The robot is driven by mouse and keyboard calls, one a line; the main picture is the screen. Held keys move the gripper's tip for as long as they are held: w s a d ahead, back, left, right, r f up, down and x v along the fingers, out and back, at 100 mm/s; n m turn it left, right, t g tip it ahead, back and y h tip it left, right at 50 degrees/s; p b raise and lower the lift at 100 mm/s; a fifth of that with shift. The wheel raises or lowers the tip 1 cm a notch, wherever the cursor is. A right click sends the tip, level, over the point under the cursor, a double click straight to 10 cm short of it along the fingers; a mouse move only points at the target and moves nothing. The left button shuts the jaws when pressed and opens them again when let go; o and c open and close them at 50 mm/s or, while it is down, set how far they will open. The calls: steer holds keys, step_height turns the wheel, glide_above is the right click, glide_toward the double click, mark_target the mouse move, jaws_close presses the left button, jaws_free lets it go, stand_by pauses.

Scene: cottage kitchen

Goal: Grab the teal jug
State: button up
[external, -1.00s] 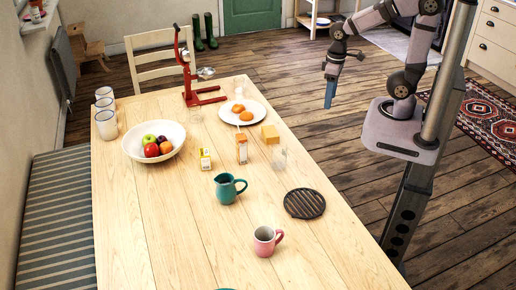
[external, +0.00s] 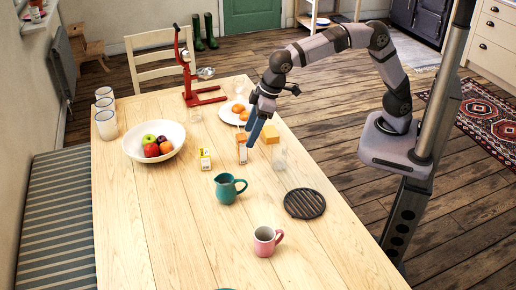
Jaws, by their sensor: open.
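The teal jug (external: 226,189) stands upright on the wooden table, right of the middle, with its handle pointing right. My gripper (external: 251,143) is open and empty, above the table and farther back than the jug, apart from it. Its blue fingers point down, close in the picture to the orange carton and the small glass. The gap between the fingers is hard to see from this angle.
Near the gripper stand an orange carton (external: 242,155), a yellow block (external: 270,134), a clear glass (external: 279,158) and a small yellow carton (external: 205,160). A black trivet (external: 305,203) and pink mug (external: 265,242) are near the jug. A fruit bowl (external: 133,157) stands left. The table's front left is clear.

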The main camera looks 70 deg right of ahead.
steer(key=a, duration=0.5)
glide_toward(237, 192)
steer(key=shift+w+d+f+n+y, duration=0.1)
steer(key=shift+d+f+n+y, duration=0.1)
steer(key=shift+f, duration=0.2)
steer(key=shift+w+d+f+n+y, duration=0.1)
steer(key=shift+d+f, duration=0.1)
steer(key=shift+f, duration=0.25)
steer(key=shift+a+p+x, duration=0.15)
steer(key=shift+p+x, duration=0.3)
steer(key=shift+x, duration=1.3)
steer(key=shift+a+p+x, duration=0.1)
steer(key=shift+p+x, duration=0.35)
steer(key=shift+x, duration=1.25)
steer(key=c, duration=1.4)
steer(key=shift+r, duration=0.1)
jaws_close()
